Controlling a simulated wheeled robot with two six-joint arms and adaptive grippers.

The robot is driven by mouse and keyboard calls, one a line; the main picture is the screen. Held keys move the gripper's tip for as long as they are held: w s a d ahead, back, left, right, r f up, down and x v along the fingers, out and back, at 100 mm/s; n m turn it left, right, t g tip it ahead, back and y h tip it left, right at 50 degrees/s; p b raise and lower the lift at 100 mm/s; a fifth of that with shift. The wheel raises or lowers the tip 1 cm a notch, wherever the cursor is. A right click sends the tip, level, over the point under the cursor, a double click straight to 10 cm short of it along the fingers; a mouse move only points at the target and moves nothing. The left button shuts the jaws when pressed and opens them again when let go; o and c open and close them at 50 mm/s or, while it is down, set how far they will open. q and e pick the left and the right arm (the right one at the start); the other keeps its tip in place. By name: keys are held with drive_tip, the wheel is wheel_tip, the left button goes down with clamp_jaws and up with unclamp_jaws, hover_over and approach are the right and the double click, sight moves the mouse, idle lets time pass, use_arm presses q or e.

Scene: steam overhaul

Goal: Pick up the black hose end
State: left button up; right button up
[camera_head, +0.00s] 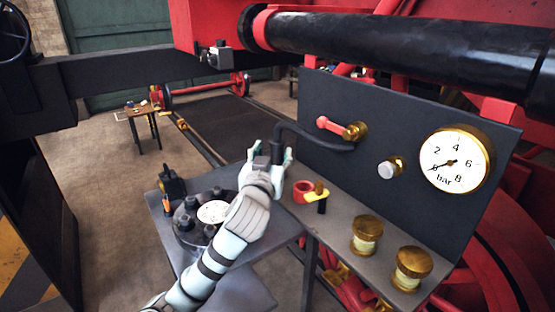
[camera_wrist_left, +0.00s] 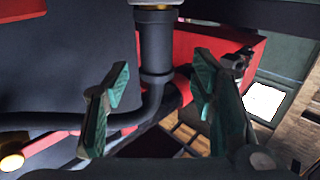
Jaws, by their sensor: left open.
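The black hose (camera_head: 318,138) comes out of the dark panel and runs left. It bends downward at its end, which lies at my left gripper (camera_head: 269,158). In the left wrist view the hose end (camera_wrist_left: 153,55) shows as a thick upright black sleeve with a brass-coloured piece at the top. The two green fingers of my left gripper (camera_wrist_left: 160,92) stand apart, one on each side of the hose in the picture, with visible gaps. How deep the hose sits between the fingers is hard to tell. My right gripper is not in view.
The dark panel (camera_head: 385,125) carries a round gauge (camera_head: 457,160), a red-handled valve (camera_head: 343,129) and a pale knob (camera_head: 390,169). A grey stand (camera_head: 262,225) with a dark round flange is beneath my arm.

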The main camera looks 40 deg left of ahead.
sight(276, 148)
use_arm(q)
drive_tip(key=x, duration=0.4)
drive_tip(key=shift+w+d+r+p, duration=0.15)
drive_tip(key=shift+r+p, duration=0.1)
drive_tip(key=shift+p, duration=0.15)
drive_tip(key=shift+w+f, duration=0.15)
clamp_jaws()
wheel_tip(276, 148, up, 25)
drive_tip(key=p, duration=0.4)
